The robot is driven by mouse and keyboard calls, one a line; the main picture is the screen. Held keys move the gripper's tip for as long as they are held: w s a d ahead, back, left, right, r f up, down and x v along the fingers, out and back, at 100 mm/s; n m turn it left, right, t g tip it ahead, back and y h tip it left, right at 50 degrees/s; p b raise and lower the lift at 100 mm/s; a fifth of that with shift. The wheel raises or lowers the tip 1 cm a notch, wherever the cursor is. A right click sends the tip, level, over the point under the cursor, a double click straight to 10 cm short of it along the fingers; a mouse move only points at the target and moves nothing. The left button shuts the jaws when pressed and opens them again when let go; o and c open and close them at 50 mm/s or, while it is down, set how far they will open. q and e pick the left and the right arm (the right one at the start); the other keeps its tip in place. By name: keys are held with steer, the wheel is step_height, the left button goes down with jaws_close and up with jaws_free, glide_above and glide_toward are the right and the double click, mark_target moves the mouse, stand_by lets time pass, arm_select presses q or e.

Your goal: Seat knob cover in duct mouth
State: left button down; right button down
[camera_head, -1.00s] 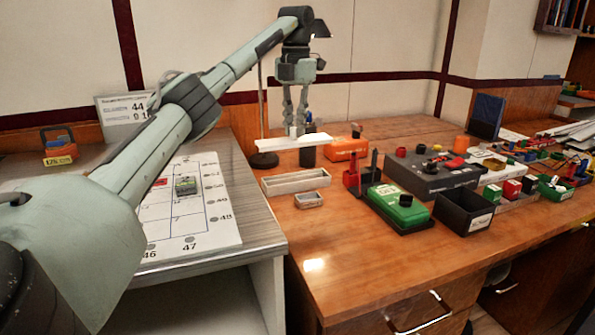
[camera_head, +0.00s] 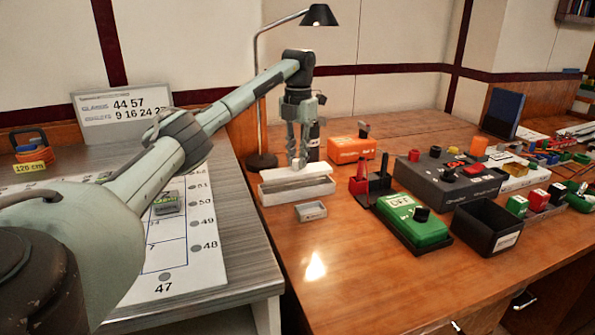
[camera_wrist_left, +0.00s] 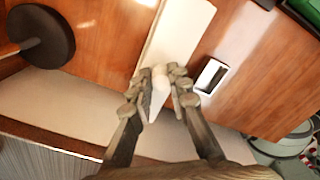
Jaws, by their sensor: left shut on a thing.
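The knob cover (camera_head: 288,173) is a long, flat white plate with a round knob. My left gripper (camera_head: 298,162) is shut on its knob, which shows between the fingertips in the wrist view (camera_wrist_left: 161,78). The duct (camera_head: 300,194) is a pale, long open box on the wooden desk. The cover lies low over the back part of the duct's mouth, roughly in line with it. A grey strip of the mouth shows in front of the cover. I cannot tell whether they touch. In the wrist view the plate hides most of what lies below. My right gripper is not in view.
A small grey tray (camera_head: 311,211) lies just in front of the duct. A lamp (camera_head: 262,161) stands behind left, an orange box (camera_head: 351,149) behind right. A red and black holder (camera_head: 369,188) and green box (camera_head: 414,222) stand to the right. The front desk is clear.

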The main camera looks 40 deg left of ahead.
mark_target(298, 159)
arm_select(q)
steer(key=shift+f, duration=1.9)
steer(key=shift+f, duration=0.15)
steer(key=c, duration=1.4)
jaws_free()
steer(key=shift+c, duration=0.2)
step_height(298, 159, up, 12)
steer(key=shift+r, duration=0.2)
